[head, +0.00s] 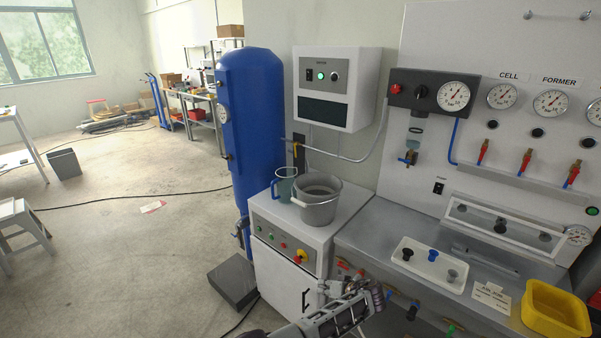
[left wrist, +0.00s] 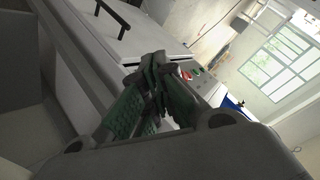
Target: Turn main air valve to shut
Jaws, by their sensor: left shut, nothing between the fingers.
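My left gripper (head: 322,291) is low in the head view, in front of the white cabinet. Its fingers are shut and empty; they also show in the left wrist view (left wrist: 157,82), near the cabinet front. On the wall panel, a dark air unit (head: 425,92) carries a red knob (head: 396,89), a black knob (head: 421,91) and a round gauge (head: 454,96). Several red-handled valves (head: 483,151) sit to the right. I cannot tell which one is the main air valve. My gripper touches none of these. My right gripper is not in view.
The white cabinet (head: 283,245) bears a grey bucket (head: 318,204) and a jug (head: 284,187). A blue tank (head: 254,130) stands behind it. A white tray (head: 429,262) and a yellow bin (head: 556,310) are on the bench. The floor at left is mostly open, with a cable across it.

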